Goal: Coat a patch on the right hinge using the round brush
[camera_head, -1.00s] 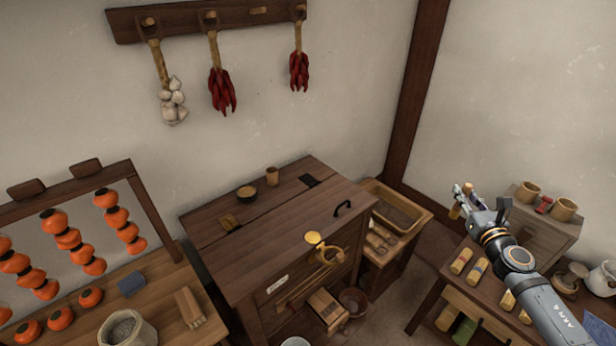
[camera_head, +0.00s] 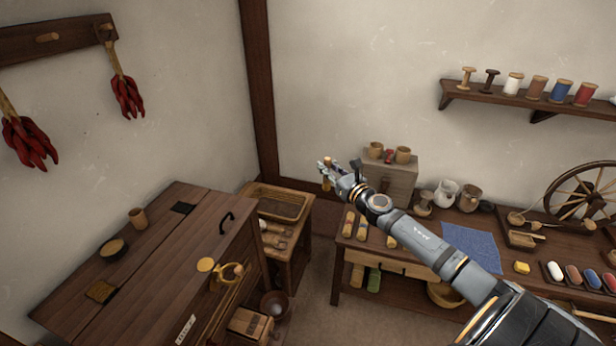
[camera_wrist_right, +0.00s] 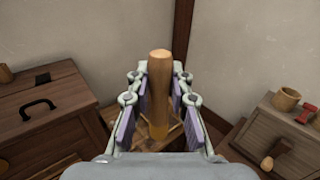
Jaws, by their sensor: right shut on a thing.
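My right gripper (camera_head: 326,172) is shut on a wooden handle, likely the round brush (camera_head: 327,183). In the right wrist view the handle (camera_wrist_right: 160,95) stands roughly upright between the fingers (camera_wrist_right: 160,108); the bristles cannot be made out. The gripper is in the air, right of the wooden chest (camera_head: 150,262). The right hinge (camera_head: 182,208) is a dark plate across the seam of the chest top; it also shows in the right wrist view (camera_wrist_right: 43,79). The left hinge (camera_head: 100,291) looks brownish. My left gripper is out of view.
The chest has a dark lid handle (camera_head: 227,218). A small bowl (camera_head: 113,248) and a wooden cup (camera_head: 138,218) stand on its back strip. A low stand with a tray (camera_head: 275,203) is beside it. A drawer cabinet (camera_head: 390,180) stands on the right-hand table.

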